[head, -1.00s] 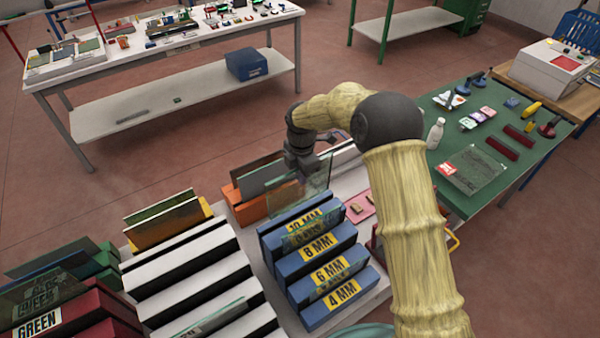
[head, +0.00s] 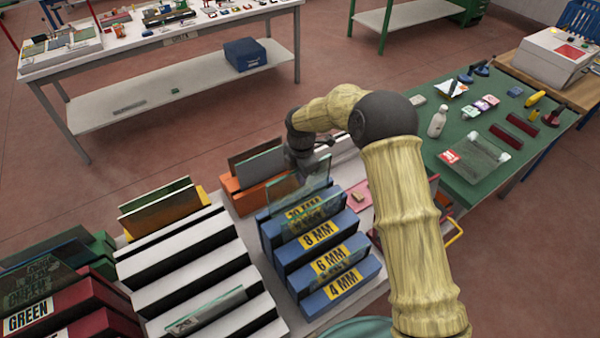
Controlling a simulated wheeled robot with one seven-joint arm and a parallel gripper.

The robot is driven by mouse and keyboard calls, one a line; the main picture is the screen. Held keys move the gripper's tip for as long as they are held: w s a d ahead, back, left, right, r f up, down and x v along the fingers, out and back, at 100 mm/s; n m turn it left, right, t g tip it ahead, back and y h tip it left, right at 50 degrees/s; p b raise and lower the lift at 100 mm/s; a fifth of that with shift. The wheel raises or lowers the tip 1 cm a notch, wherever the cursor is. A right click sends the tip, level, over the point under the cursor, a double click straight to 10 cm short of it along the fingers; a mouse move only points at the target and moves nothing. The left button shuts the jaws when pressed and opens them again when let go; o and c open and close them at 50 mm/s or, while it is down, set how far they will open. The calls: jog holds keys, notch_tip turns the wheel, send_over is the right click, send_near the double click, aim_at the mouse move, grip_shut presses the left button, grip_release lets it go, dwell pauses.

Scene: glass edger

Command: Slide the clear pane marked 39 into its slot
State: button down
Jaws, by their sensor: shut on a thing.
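My gripper (head: 303,160) is shut on a clear, faintly green pane (head: 311,180) and holds it upright at the rear of the blue rack (head: 318,241). The pane's lower edge is close to the rearmost part, by the label 10 MM; I cannot tell whether it is in a slot. No number can be read on it. The blue rack rises in steps with yellow labels 10 MM, 8 MM, 6 MM and 4 MM. Another clear pane (head: 338,204) seems to stand just in front of the 10 MM label and partly covers it. The fingertips are partly hidden by the wrist.
A white stepped rack (head: 190,262) at left holds a low clear pane (head: 215,307). An orange rack (head: 238,203) with panes stands close behind the blue rack. A dark red rack (head: 75,320) marked GREEN is at far left. A green table (head: 450,137) with tools is at right.

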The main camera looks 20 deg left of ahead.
jog(key=shift+f+b, duration=1.1)
jog(key=shift+f, duration=1)
jog(key=shift+f, duration=0.35)
jog(key=c, duration=1.5)
grip_release()
jog(key=shift+o, duration=0.2)
jog(key=shift+f, duration=0.1)
notch_tip(320, 180, up, 18)
jog(key=b, duration=0.4)
jog(key=shift+s+d+f, duration=0.1)
jog(key=shift+d+f, duration=0.05)
jog(key=shift+f, duration=0.05)
